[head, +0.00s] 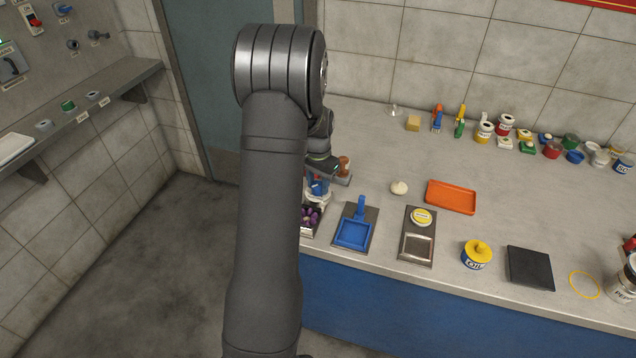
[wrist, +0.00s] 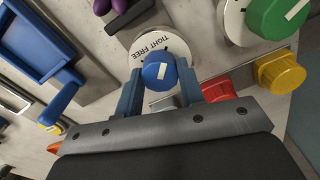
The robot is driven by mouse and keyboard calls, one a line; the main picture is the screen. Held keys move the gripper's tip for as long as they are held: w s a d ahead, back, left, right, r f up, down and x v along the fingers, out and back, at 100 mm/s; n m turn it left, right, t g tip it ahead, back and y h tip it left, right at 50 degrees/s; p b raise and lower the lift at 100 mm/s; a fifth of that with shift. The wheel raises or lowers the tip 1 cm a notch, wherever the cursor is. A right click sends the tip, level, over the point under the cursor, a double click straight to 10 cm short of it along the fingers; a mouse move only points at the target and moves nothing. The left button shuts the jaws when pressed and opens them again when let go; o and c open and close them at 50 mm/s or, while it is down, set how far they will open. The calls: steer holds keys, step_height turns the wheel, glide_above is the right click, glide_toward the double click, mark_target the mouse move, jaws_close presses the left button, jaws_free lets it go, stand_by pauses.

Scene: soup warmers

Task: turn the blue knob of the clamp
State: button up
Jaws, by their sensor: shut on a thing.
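The blue knob (wrist: 158,71) of the clamp stands on a round white dial (wrist: 146,44) lettered TIGHT and FREE in the wrist view. A white line marks its top. My gripper (wrist: 160,80) has one blue finger on each side of the knob and is shut on it. In the head view my gripper (head: 318,186) is low at the left end of the counter, partly behind my arm. There the knob cannot be told apart from the blue fingers. The rest of the clamp is mostly hidden.
In the wrist view a green knob (wrist: 279,14), a yellow knob (wrist: 280,72) and a red part (wrist: 218,88) sit close to the right. A blue tray with a handle (head: 354,232) stands near the gripper. An orange tray (head: 451,197) lies farther right.

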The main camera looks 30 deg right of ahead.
steer(key=n, duration=0.9)
steer(key=shift+n, duration=0.4)
steer(key=n, duration=0.8)
steer(key=shift+n, duration=0.3)
steer(key=o, duration=1)
